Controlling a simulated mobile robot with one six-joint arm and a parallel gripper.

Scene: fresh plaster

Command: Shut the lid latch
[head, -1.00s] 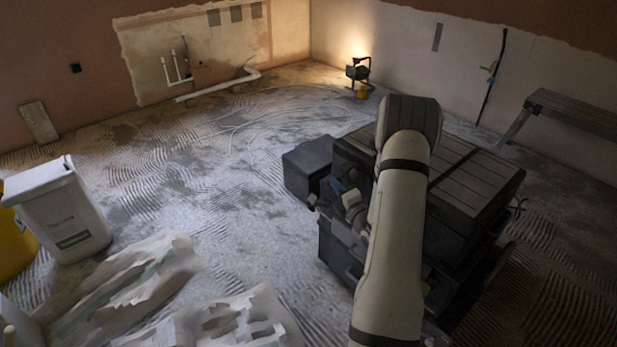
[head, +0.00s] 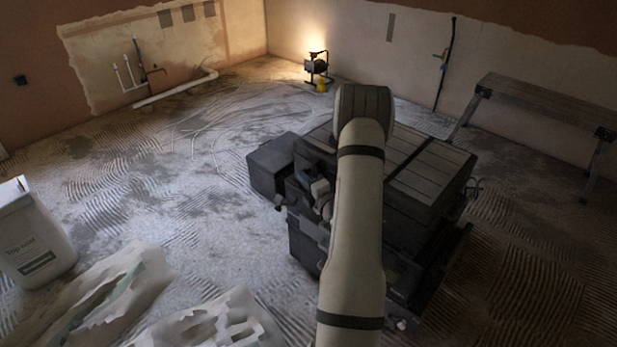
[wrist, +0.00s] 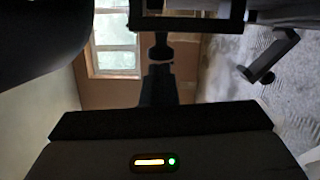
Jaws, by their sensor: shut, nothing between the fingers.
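A big black tool chest (head: 425,185) with a ribbed, flat lid stands right of centre in the head view. The lid looks down. I cannot make out its latch; my arm covers part of the chest's front. My gripper (wrist: 160,50) shows in the wrist view as dark fingers, shut and empty, above its black body with a lit yellow bar and green dot. A dark frame-like part (wrist: 190,22) crosses the top of that view; I cannot tell what it is. In the head view the fingers cannot be told apart from the dark parts beside my arm.
A smaller dark box (head: 272,165) adjoins the chest on its left. A trestle bench (head: 545,105) stands at right, a lit work lamp (head: 317,68) behind.

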